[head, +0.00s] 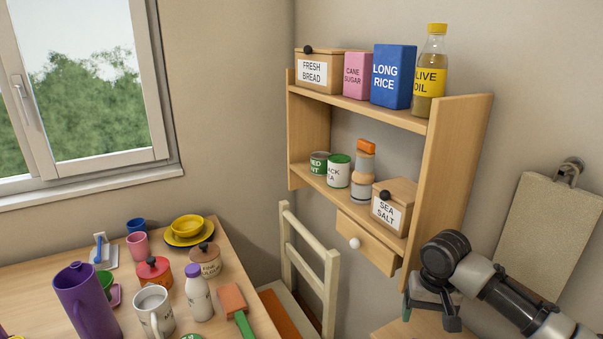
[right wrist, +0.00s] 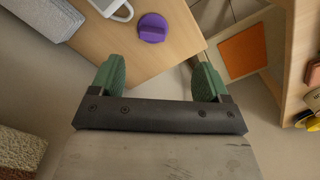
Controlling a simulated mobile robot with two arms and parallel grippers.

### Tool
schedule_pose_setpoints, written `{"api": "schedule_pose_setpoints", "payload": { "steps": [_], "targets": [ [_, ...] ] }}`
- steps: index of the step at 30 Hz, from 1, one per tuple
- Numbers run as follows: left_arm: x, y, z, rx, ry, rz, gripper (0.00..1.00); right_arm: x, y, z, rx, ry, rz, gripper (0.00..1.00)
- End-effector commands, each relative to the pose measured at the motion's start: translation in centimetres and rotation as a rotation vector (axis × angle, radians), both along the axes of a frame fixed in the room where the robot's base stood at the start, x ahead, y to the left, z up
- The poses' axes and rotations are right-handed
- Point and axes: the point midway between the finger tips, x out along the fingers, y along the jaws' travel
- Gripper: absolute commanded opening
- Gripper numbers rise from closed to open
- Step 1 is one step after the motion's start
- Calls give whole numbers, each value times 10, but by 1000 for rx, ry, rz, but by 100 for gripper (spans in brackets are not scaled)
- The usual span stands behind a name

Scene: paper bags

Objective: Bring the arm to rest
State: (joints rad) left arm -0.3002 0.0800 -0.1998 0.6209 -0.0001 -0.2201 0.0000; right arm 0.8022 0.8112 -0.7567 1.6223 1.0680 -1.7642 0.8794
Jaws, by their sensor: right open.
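My right gripper (head: 432,308) shows at the lower right of the head view, in front of the lower right side of the wooden wall shelf (head: 462,150). In the right wrist view, its two green fingertips (right wrist: 158,75) stand wide apart with nothing between them. Beyond them are a wooden surface (right wrist: 130,62) with a purple round thing (right wrist: 153,28) on it, and open floor. My left gripper is not in view.
The shelf carries a bread box (head: 318,72), an oil bottle (head: 430,75) and a sea salt box (head: 393,208). A pale chair (head: 331,290) stands beside the crowded table (head: 228,240). A board (head: 548,235) hangs at the right.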

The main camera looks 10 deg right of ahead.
Motion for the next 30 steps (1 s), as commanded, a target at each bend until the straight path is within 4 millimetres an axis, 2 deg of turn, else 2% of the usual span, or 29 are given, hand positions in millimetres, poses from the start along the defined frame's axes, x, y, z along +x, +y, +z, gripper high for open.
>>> {"api": "schedule_pose_setpoints", "payload": {
  "steps": [1, 4, 6, 9, 12, 15, 18, 30],
  "targets": [
    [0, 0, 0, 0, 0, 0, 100, -10, 18, -18, 11, 2, 62, 77],
    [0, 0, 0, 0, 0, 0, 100, -35, 57, -51, 38, -27, 214, 77],
    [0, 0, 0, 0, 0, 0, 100, -58, 86, -72, 65, -63, 322, 77],
    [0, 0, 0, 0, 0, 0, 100, -94, 119, -93, 106, -129, 440, 77],
    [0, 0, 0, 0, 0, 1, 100, -131, 141, -104, 132, -199, 511, 77],
    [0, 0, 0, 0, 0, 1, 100, -162, 148, -108, 132, -257, 539, 77],
    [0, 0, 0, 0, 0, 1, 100, -186, 146, -109, 111, -291, 544, 77],
    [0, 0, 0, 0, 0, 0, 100, -251, 118, -102, -8, -313, 510, 77]
  ]
}}
